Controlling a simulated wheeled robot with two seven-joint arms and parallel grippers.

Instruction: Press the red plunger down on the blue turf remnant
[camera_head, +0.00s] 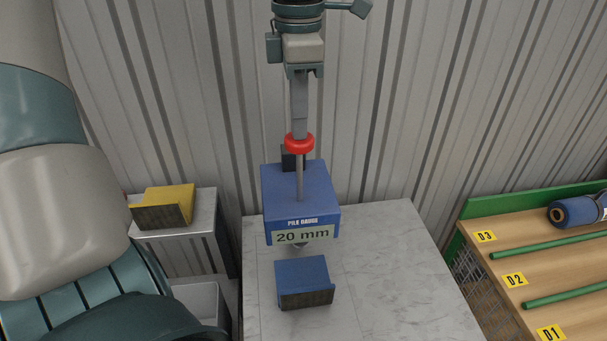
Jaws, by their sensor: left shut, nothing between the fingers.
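The red plunger (299,143) is a red ring-shaped knob on a thin upright rod above the blue pile gauge block (300,190). The gauge's label reads "20 mm". The blue turf remnant (302,271) lies on the grey stone-topped table (385,270), just in front of and below the gauge in the picture. Whether any of it reaches under the gauge's foot, I cannot tell. My left gripper (299,130) points down with its fingers shut and empty. Its tips are right over the plunger, touching or nearly so. My right gripper is not in view.
A yellow turf remnant (168,204) lies on a small stand at the left, beside my large arm link. At the right, a wooden rack (520,262) has green bars, tags D1 to D3 and a blue roll (575,211). A corrugated wall closes the back.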

